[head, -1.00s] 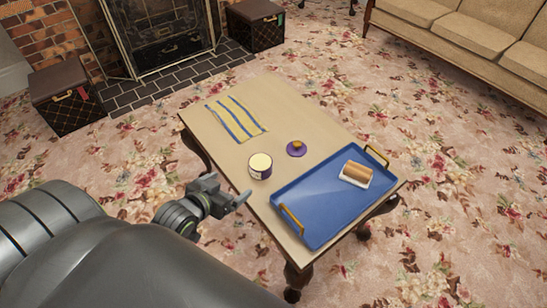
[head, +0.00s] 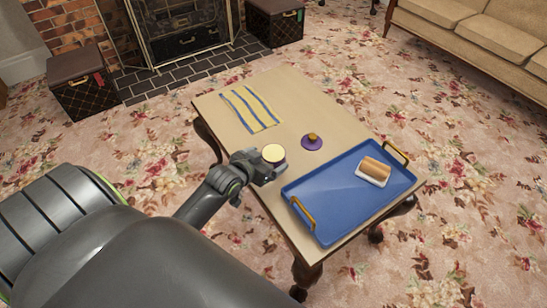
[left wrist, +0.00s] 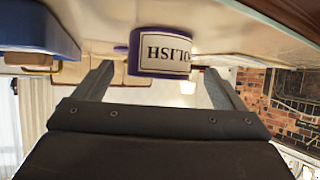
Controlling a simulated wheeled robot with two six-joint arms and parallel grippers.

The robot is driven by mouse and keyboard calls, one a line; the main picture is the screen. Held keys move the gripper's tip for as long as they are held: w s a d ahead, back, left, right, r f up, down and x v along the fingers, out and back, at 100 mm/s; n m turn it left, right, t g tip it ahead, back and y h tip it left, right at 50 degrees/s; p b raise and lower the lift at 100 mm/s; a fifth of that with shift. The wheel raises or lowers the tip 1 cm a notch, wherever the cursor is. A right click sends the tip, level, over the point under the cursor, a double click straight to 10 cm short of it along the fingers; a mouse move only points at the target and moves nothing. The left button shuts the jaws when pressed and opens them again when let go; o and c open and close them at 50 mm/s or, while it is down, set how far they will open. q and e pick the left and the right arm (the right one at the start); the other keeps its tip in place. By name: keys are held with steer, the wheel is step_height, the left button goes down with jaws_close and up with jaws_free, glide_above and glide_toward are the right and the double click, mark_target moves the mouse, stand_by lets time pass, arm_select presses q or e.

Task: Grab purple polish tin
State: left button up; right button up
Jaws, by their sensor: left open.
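The purple polish tin (head: 273,154) stands on the table, its pale top showing in the head view and its sides mostly hidden by my gripper. In the left wrist view the tin (left wrist: 162,50) shows its purple rim and a white label reading "POLISH", upside down. My left gripper (head: 262,170) is open at the tin's near side. In the left wrist view its two fingers (left wrist: 158,84) are spread to either side of the tin. I cannot tell whether they touch it. My right gripper is not in view.
A blue tray (head: 330,205) with yellow handles lies right of the tin and holds a brush-like block (head: 374,170). A purple lid with a knob (head: 312,142) lies beyond the tin. A striped cloth (head: 250,108) lies at the table's far left. The wooden table (head: 300,95) is bare between these.

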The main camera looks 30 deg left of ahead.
mark_target(273, 157)
arm_select(q)
steer(key=b+x, duration=0.1)
steer(key=x, duration=0.3)
steer(key=shift+s+f, duration=0.1)
steer(key=shift+f, duration=0.1)
steer(key=shift+w+f+b, duration=0.1)
steer(key=shift+w+b, duration=0.2)
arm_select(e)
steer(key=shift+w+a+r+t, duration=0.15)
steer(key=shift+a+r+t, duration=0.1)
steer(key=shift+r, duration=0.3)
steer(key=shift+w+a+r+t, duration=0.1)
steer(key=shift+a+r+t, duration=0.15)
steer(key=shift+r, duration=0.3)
arm_select(q)
steer(key=c, duration=1.2)
